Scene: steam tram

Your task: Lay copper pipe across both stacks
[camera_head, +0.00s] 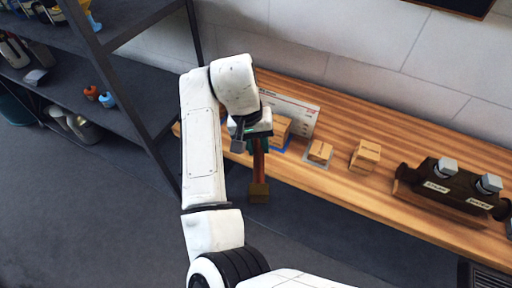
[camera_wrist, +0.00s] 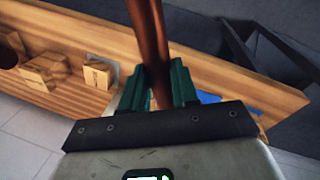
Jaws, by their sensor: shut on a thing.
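The copper pipe (camera_head: 258,162) hangs below my gripper (camera_head: 255,135) in the head view, out past the bench's front edge. In the wrist view the pipe (camera_wrist: 149,35) runs up between the two green fingers of my gripper (camera_wrist: 160,82), which is shut on it. One wooden stack (camera_head: 281,131) stands on a blue pad, partly hidden by my gripper. Another wooden block (camera_head: 320,151) sits on a grey pad to its right, also seen in the wrist view (camera_wrist: 97,74).
A further wooden block (camera_head: 365,155) stands on the wooden bench (camera_head: 340,187). A white card (camera_head: 300,112) stands behind the stacks. A dark device (camera_head: 447,187) with two pale knobs is at the right. A dark shelf rack (camera_head: 148,95) stands left.

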